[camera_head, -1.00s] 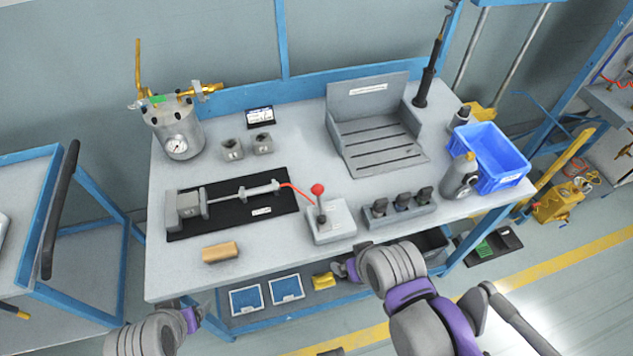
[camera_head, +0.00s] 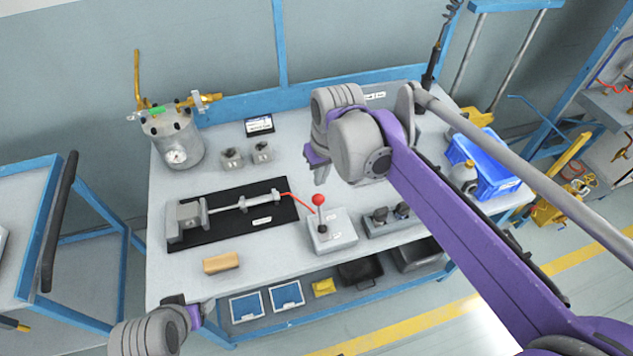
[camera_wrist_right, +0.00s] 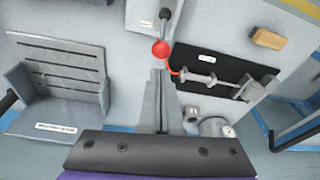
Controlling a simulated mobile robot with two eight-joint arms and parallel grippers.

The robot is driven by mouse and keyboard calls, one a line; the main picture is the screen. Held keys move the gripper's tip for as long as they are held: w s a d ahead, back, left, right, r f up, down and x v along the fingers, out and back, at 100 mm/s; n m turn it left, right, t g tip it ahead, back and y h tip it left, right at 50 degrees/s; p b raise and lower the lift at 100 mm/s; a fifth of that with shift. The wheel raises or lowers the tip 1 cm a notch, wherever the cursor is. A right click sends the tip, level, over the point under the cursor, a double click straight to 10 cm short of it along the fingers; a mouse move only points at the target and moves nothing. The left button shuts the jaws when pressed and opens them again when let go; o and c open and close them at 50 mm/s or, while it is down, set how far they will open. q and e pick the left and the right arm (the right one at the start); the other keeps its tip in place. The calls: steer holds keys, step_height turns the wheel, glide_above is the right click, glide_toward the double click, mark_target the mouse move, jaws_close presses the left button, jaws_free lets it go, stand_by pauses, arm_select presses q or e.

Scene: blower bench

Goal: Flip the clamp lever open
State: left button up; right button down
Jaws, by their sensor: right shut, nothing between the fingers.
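The clamp fixture (camera_head: 187,218) lies on a black mat (camera_head: 228,234), with a long rod running right to a small clamp block (camera_head: 262,201). A thin red lever (camera_head: 297,200) sticks out from the block's right end, towards the red ball knob (camera_head: 318,199). In the wrist view the red lever (camera_wrist_right: 172,67) shows beside my fingers. My right gripper (camera_head: 319,174) is shut and empty, pointing down behind the red knob, apart from the lever in the head view. It fills the lower middle of the wrist view (camera_wrist_right: 158,80). My left gripper (camera_head: 198,312) is low at the bench's front left; its jaws are unclear.
The knob stands on a grey box (camera_head: 330,238), with a block of dark knobs (camera_head: 385,226) to its right. A wooden block (camera_head: 221,263) lies in front of the mat. A gauge pot (camera_head: 175,140) stands back left. A slotted fixture (camera_wrist_right: 60,80) is partly hidden behind my right arm.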

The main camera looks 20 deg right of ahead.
mark_target(320, 210)
arm_select(q)
steer(key=shift+w+d+r, duration=0.2)
steer(key=shift+w+r, duration=0.05)
steer(key=shift+w, duration=0.25)
arm_select(e)
steer(key=w+a+r+g, duration=0.1)
steer(key=w, duration=0.5)
steer(key=shift+r+n, duration=0.15)
steer(key=shift+n, duration=0.15)
step_height(320, 210, down, 9)
steer(key=s, duration=0.2)
steer(key=shift+s, duration=0.35)
arm_select(q)
steer(key=shift+r, duration=0.1)
arm_select(e)
steer(key=shift+s, duration=0.1)
arm_select(q)
steer(key=shift+r+p, duration=0.1)
steer(key=shift+p, duration=0.2)
arm_select(e)
steer(key=shift+s+r, duration=0.2)
steer(key=shift+s, duration=0.05)
